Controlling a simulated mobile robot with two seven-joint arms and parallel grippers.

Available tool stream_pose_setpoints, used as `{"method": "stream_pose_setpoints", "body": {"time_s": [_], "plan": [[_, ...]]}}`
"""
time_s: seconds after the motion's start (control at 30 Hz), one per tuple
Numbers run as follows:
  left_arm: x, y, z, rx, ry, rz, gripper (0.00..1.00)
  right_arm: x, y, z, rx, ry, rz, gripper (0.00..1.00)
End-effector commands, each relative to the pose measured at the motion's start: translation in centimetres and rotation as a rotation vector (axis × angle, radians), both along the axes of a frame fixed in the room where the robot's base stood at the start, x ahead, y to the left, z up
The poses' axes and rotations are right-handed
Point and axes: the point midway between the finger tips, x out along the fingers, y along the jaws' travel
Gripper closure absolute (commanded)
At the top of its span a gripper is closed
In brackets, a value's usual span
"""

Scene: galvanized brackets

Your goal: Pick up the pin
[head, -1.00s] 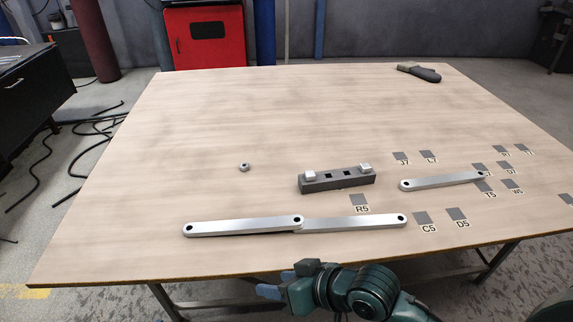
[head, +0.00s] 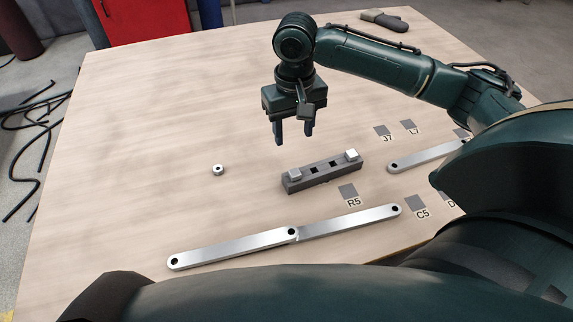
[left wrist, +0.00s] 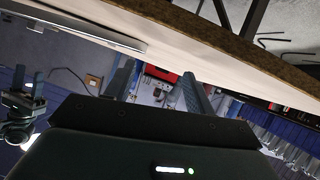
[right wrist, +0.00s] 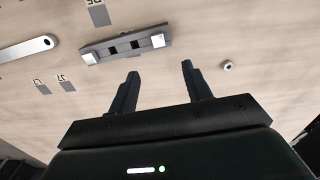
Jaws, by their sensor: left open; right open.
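Two small silver blocky pieces, which look like pins, stand in a dark grey holder (head: 322,179). One pin (head: 352,155) is at its right end and the other (head: 295,174) at its left end; two square holes between them are empty. My right gripper (head: 294,137) points down, open and empty, above the table behind the holder. In the right wrist view the holder (right wrist: 125,46) and both pins, one nearer (right wrist: 158,40) and one farther left (right wrist: 89,57), lie beyond the fingertips. My left gripper (left wrist: 157,80) is open and empty near the table edge.
A small ring-like nut (head: 218,170) lies left of the holder. Two flat silver bars, left (head: 230,248) and right (head: 350,220), overlap in front. A third bar (head: 425,157) lies to the right. Labelled grey squares, such as R5 (head: 347,191), mark the wooden table (head: 150,140).

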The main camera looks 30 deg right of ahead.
Motion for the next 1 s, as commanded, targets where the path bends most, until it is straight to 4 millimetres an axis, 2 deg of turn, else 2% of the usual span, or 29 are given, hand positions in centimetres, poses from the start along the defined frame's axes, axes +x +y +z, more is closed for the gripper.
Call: {"method": "stream_pose_setpoints", "body": {"time_s": [0.1,0.3,0.53,0.8,1.0], "plan": [[0.0,0.0,-0.4,-0.008,-0.002,0.003,0.46,-0.1,0.0,-2.7,0.0,0.004,0.001,0.51],[-0.1,0.2,-0.4,-0.009,-0.015,0.008,0.46,0.0,0.0,-6.0,0.001,0.0,0.002,0.51],[-0.1,0.3,-0.4,-0.008,-0.024,0.009,0.46,-0.1,0.0,-7.6,0.001,0.0,0.003,0.51],[0.0,0.5,-0.1,-0.007,-0.059,0.016,0.46,-0.1,-0.2,-11.5,0.002,-0.002,0.004,0.51],[-0.4,0.6,-0.1,-0.006,-0.055,0.019,0.46,-0.1,-0.2,-12.1,0.002,-0.003,0.005,0.51]]}}
